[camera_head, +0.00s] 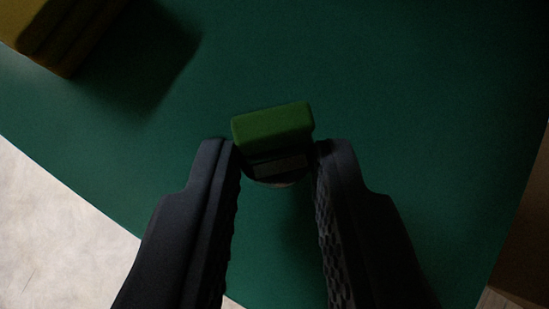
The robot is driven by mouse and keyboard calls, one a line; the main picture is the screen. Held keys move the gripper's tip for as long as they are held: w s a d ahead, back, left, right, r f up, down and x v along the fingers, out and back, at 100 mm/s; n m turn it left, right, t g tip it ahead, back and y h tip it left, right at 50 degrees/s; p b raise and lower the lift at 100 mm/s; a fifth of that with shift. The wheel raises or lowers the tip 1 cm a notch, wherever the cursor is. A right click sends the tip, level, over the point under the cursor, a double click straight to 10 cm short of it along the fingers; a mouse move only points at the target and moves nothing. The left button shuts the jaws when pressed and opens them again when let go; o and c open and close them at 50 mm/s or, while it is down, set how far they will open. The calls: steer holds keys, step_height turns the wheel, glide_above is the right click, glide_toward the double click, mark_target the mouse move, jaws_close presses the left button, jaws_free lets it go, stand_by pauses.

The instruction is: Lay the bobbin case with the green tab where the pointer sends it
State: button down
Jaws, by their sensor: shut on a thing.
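The bobbin case (281,166) with its green tab (273,127) is between the tips of my gripper (278,161). The green tab is a rounded block, slightly tilted, on the far side of the fingertips. Below it shows a dark part of the case with a paler strip and a rounded lower edge. My gripper is shut on the bobbin case, with a dark finger on each side. The fingers hide the case's sides. How high the case is above the green surface I cannot tell. No pointer shows in this view.
A green surface (400,110) fills most of the view and is largely bare. A yellow block-like thing (68,30) is at the upper left, casting a shadow. The surface's edge runs along the lower left, with pale floor (50,240) beyond. A brown thing (527,240) is at the right edge.

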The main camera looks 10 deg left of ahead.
steer(key=shift+f, duration=0.6)
steer(key=shift+s+d+f, duration=0.1)
steer(key=shift+f, duration=0.15)
